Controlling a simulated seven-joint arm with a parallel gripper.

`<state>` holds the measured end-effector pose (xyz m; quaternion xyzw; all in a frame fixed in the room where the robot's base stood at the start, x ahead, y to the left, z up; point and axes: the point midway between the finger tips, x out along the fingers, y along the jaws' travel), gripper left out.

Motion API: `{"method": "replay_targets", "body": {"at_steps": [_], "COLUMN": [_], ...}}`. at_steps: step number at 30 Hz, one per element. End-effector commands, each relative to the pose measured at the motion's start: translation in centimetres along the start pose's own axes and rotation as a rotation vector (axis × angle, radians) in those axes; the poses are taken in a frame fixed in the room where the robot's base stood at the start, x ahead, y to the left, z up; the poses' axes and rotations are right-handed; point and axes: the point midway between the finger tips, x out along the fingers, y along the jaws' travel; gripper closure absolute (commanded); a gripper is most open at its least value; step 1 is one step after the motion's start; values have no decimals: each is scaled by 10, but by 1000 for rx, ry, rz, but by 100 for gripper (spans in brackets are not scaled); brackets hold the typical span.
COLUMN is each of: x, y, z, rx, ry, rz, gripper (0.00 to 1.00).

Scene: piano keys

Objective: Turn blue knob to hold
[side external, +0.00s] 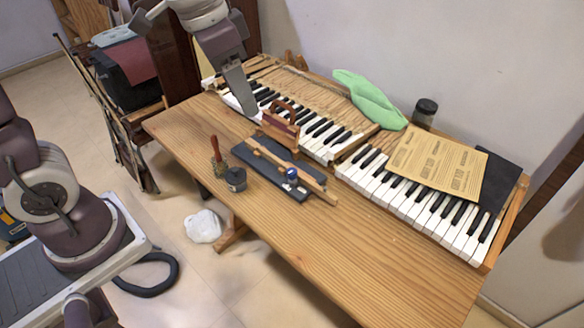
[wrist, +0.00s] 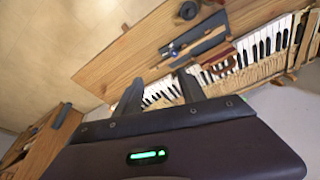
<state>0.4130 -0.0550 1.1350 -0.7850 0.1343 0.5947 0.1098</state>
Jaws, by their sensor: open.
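The blue knob (side external: 291,174) has a blue top and a pale collar. It sits at the right end of a dark slate-coloured board (side external: 305,192) on the wooden table, beside a wooden bar (side external: 275,160). In the wrist view the dark board (wrist: 205,42) lies beyond my fingers, with a small bluish shape at its left end that may be the knob. My gripper (side external: 248,112) is up and left of the knob, near the left part of the keyboard. In the wrist view my gripper's two fingers (wrist: 160,90) are apart with nothing between them.
A wooden-handled block (side external: 280,125) stands behind the board. A dark jar (side external: 236,180) and a red-handled tool (side external: 215,150) stand to its left. Piano keys (side external: 420,205) run along the back, with a green cloth (side external: 368,98) and paper sheet (side external: 438,162). The table's front right (side external: 350,260) is clear.

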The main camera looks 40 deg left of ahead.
Motion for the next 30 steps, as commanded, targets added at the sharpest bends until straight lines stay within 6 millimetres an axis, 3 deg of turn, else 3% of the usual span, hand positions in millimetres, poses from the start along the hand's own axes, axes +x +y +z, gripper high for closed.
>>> {"method": "replay_targets", "body": {"at_steps": [1, 4, 6, 10, 24, 30], "x": [32, 101, 148, 210, 293, 301], "y": [-10, -27, -37, -48, -50, -50], "z": [-19, -49, -58, -61, -41, -39], "rx": [53, 183, 266, 377, 423, 422], "ry": [-52, -133, -182, -243, -267, -265], "rz": [16, 40, 50, 64, 71, 70], "gripper": [53, 53, 53, 53, 53, 53]}}
